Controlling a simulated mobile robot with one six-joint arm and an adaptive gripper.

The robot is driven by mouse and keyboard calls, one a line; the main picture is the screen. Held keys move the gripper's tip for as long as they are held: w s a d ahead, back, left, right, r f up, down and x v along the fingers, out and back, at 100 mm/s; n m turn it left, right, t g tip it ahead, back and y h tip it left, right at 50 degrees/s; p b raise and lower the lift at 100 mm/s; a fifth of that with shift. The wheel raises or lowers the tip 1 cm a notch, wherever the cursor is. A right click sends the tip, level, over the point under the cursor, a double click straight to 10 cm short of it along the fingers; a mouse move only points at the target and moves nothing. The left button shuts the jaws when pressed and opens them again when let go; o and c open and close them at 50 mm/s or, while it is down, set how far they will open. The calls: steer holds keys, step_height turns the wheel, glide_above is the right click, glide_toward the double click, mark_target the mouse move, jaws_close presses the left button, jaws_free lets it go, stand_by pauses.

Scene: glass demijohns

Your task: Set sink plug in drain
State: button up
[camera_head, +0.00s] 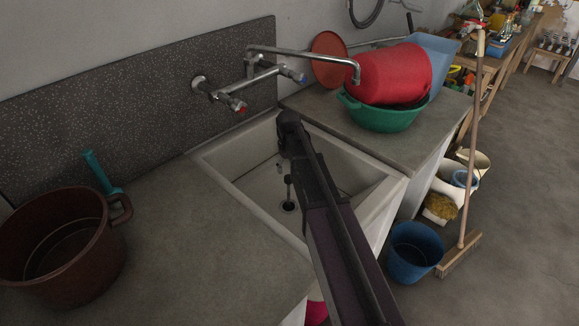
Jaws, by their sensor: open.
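The white sink basin (262,183) is set in the grey counter, and the dark round drain (289,207) shows in its floor. My arm reaches over the basin from the lower right. My gripper (288,181) points down inside the basin, just above the drain in the picture. Most of it is hidden behind my arm, and only a small dark tip shows. It is open. I cannot make out a separate sink plug; it may be hidden by my arm or too small to tell from the drain.
A long-spouted tap (300,54) stands over the basin's back. A red tub (392,75) rests in a green basin (382,112) on the right counter. A brown pot (62,245) stands at left. A blue bucket (414,252) and a broom (458,253) are on the floor.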

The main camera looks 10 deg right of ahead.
steer(key=shift+r+p, duration=1.4)
steer(key=shift+r, duration=0.35)
steer(key=shift+s, duration=0.1)
steer(key=s+m, duration=0.3)
steer(key=s, duration=1.8)
steer(key=shift+d+m, duration=0.2)
steer(key=shift+m, duration=0.2)
